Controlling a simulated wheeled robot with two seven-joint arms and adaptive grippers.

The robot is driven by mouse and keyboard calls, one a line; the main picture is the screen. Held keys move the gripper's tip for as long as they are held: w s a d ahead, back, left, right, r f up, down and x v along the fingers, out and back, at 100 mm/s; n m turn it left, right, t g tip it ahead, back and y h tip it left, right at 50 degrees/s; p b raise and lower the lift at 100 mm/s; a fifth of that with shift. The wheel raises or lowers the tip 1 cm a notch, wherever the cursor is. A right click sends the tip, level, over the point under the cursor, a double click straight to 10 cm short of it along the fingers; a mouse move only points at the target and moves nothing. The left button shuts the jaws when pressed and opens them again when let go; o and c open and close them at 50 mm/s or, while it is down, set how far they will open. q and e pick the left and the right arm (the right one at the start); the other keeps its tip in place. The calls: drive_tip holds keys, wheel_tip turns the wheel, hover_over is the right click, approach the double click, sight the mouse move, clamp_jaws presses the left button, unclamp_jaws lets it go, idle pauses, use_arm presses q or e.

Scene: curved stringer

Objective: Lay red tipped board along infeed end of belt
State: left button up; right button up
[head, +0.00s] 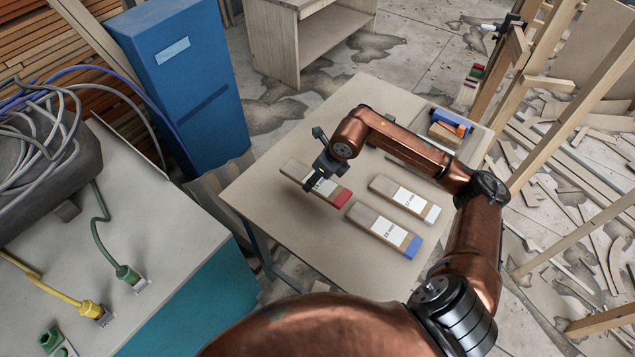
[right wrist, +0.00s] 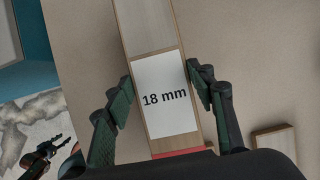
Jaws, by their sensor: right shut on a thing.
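The red tipped board (head: 297,170) is on the table (head: 262,212), with its red end toward the lower right. My right gripper (head: 314,182) is over its middle, with the jaws shut on the board's edges. In the right wrist view, the board (right wrist: 145,28) lies between the fingers of the gripper (right wrist: 163,85), and its label reads "18 mm". A sliver of its red end shows at the bottom. My left gripper (right wrist: 42,156) shows small at the lower left of that view; its jaw state is unclear. I cannot make out a belt.
A blue-tipped board (head: 380,231) and a pale-tipped board (head: 402,197) lie close to the right on the table. A blue and orange item (head: 452,124) lies at the far corner. A bench with cables (head: 165,235) and a blue cabinet (head: 185,80) stand to the left.

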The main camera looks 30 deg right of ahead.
drive_tip(key=shift+w+d+f, duration=0.3)
drive_tip(key=shift+w+f, duration=0.2)
drive_tip(key=shift+f, duration=0.15)
drive_tip(key=shift+w+d+f, duration=0.25)
drive_tip(key=shift+w+f, duration=0.2)
drive_tip(key=shift+f, duration=0.15)
drive_tip(key=shift+w+d+f, duration=0.1)
drive_tip(key=shift+w+f, duration=0.05)
drive_tip(key=shift+f, duration=1.6)
drive_tip(key=shift+f, duration=0.1)
drive_tip(key=o, duration=1.4)
drive_tip(key=shift+c, duration=0.2)
